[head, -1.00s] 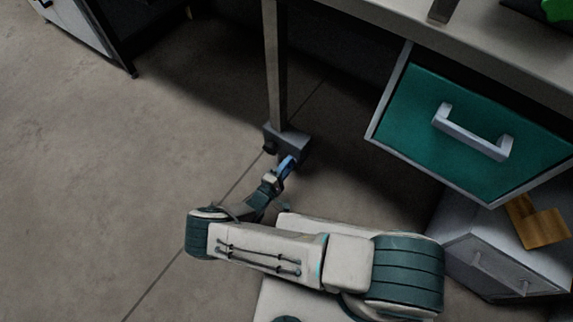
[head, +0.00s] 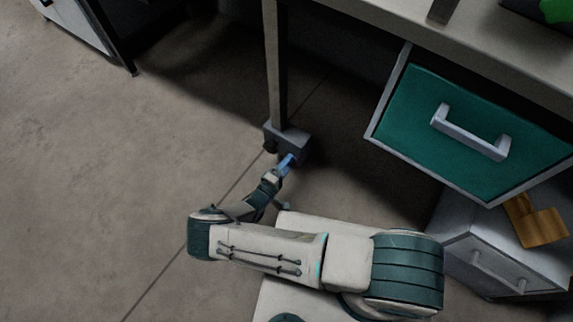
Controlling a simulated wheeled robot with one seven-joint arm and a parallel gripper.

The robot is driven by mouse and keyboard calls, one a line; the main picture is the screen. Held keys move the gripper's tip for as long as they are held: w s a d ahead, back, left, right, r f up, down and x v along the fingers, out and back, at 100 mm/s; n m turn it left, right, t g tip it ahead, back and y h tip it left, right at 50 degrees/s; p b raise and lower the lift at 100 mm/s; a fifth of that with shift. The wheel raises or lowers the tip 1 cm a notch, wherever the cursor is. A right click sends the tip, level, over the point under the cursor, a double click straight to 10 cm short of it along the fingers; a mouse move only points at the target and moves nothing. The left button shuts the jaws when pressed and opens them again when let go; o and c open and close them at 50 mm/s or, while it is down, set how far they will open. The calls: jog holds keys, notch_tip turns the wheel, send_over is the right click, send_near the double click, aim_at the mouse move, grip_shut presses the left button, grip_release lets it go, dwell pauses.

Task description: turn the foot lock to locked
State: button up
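The foot lock is a small grey block (head: 290,140) at the bottom of the table leg, with a dark round part on its left side. My gripper (head: 287,163) is at the front face of the block, with blue at its tip. The tip meets or nearly meets the block; I cannot tell whether it touches. The fingers are too small and dark to show whether they are open or shut. The lock's lever or knob is not clearly visible behind the gripper, so its position cannot be read.
The table leg (head: 276,70) rises above the block to the table top (head: 400,18). A teal drawer (head: 430,100) with a grey handle juts out at the right.

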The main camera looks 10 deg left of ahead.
jog(key=p+v, duration=0.2)
jog(key=v, duration=1.1)
jog(key=shift+s, duration=0.4)
jog(key=shift+a, duration=0.15)
